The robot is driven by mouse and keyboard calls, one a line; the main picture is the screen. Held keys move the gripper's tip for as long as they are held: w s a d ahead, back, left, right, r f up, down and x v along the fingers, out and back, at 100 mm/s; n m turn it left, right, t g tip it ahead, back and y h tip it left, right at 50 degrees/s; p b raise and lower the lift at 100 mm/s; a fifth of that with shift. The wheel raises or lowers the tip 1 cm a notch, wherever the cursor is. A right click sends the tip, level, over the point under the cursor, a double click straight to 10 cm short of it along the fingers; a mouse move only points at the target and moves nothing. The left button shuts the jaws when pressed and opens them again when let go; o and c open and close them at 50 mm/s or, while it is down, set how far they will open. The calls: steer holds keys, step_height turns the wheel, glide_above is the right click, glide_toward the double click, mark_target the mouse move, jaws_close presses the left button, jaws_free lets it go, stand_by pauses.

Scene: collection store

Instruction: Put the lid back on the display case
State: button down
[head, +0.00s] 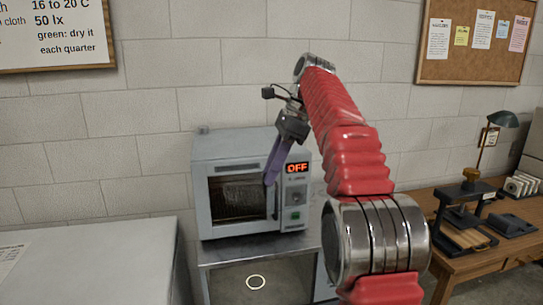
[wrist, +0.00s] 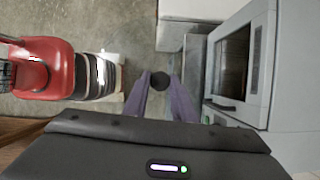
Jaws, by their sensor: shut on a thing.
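My gripper (head: 270,180) hangs with its purple fingers pointing down, in front of the grey cabinet's door in the head view. In the wrist view its two fingers (wrist: 160,82) close on a small dark round thing (wrist: 159,80). I cannot tell whether this is a knob of the lid; no lid body shows clearly below it. In the head view the fingers hide what they hold. I cannot make out the display case in either view.
The grey cabinet (head: 224,158) with an OFF readout stands on a grey metal stand (head: 222,252); a pale ring (head: 256,282) shows below. A grey top (head: 90,265) lies left. A wooden table (head: 460,270) at right carries a press (head: 465,215) and a lamp (head: 503,119).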

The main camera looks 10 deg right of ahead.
step_height(320, 180, down, 20)
steer(key=w+n+g+h, duration=0.1)
steer(key=n+g+h, duration=0.2)
steer(key=n, duration=1.2)
steer(key=shift+w+a+n+g, duration=0.25)
steer(key=shift+a+n+g, duration=0.15)
steer(key=shift+g, duration=0.5)
steer(key=shift+s, duration=0.2)
